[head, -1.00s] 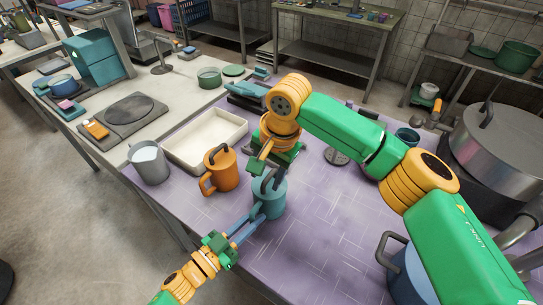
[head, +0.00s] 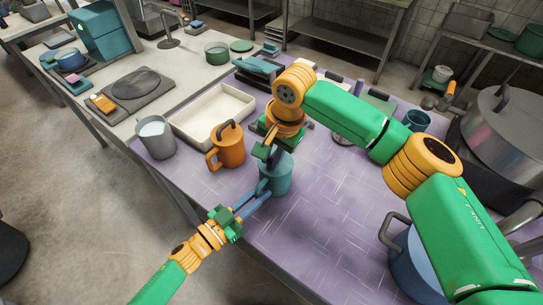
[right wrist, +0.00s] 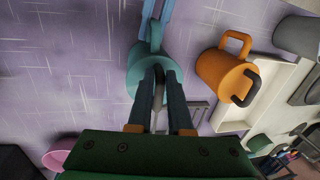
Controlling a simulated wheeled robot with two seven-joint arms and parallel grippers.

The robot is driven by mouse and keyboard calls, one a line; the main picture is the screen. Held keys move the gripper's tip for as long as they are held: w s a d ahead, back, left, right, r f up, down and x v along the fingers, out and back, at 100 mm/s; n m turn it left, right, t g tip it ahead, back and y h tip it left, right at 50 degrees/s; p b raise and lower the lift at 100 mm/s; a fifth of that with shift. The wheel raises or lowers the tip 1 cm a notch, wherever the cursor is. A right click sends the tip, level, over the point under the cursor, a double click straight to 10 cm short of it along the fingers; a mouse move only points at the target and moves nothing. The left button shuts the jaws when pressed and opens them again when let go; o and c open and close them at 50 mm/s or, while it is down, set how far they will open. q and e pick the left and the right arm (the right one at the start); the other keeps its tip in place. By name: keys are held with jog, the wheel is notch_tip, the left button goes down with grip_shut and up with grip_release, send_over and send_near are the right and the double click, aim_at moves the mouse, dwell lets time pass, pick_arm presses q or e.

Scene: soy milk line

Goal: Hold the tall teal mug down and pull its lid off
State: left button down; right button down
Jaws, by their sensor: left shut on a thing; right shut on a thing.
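The tall teal mug (head: 277,180) stands upright on the purple tabletop. My left gripper (head: 266,195) reaches in from the lower left and is shut on the mug's handle side. Its blue fingers also show at the top of the right wrist view (right wrist: 167,14). My right gripper (head: 273,154) is over the mug's top. In the right wrist view its dark fingers (right wrist: 159,86) are shut on the grey lid handle (right wrist: 159,84). The teal lid (right wrist: 146,77) is partly hidden by the fingers, and I see no clear gap between lid and mug.
An orange mug (head: 229,150) with a dark lid handle stands left of the teal mug. Behind it are a cream tray (head: 180,130) and a grey jug (head: 157,148). A blue pot (head: 405,262) stands at the right. The purple top (head: 320,215) in front is clear.

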aim_at(271, 160)
jog(key=shift+r, duration=0.15)
dwell(0.5)
jog(key=shift+r, duration=1)
notch_tip(271, 160, up, 4)
pick_arm(q)
jog(key=c, duration=0.8)
grip_release()
jog(key=shift+o, duration=0.2)
